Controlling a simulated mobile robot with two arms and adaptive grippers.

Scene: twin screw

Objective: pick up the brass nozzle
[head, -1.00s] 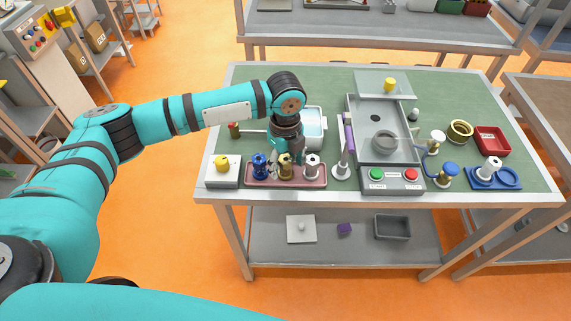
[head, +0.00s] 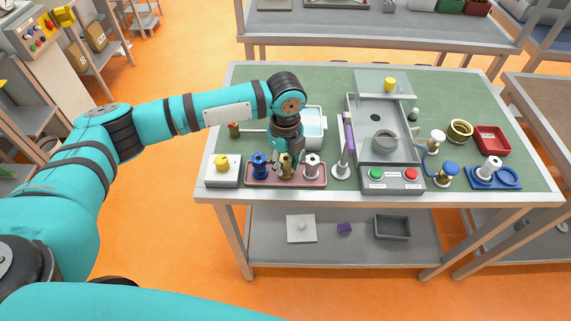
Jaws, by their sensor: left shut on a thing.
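The brass nozzle (head: 287,170) stands upright in the middle of the pinkish tray (head: 257,183) near the table's front edge. A blue nozzle (head: 259,165) stands to its left and a white nozzle (head: 312,166) to its right in the same tray. My left gripper (head: 286,160) reaches down over the tray and is shut on the brass nozzle, with its fingers at the nozzle's upper part. The fingers and wrist partly hide the nozzle. I see no gap between the nozzle and the tray. My right gripper is not in view.
A white box with a yellow button (head: 222,169) stands left of the tray. A post with a purple part (head: 348,135) and a grey machine with green and red buttons (head: 392,178) stand to the right. A white bin (head: 314,128) is behind my gripper.

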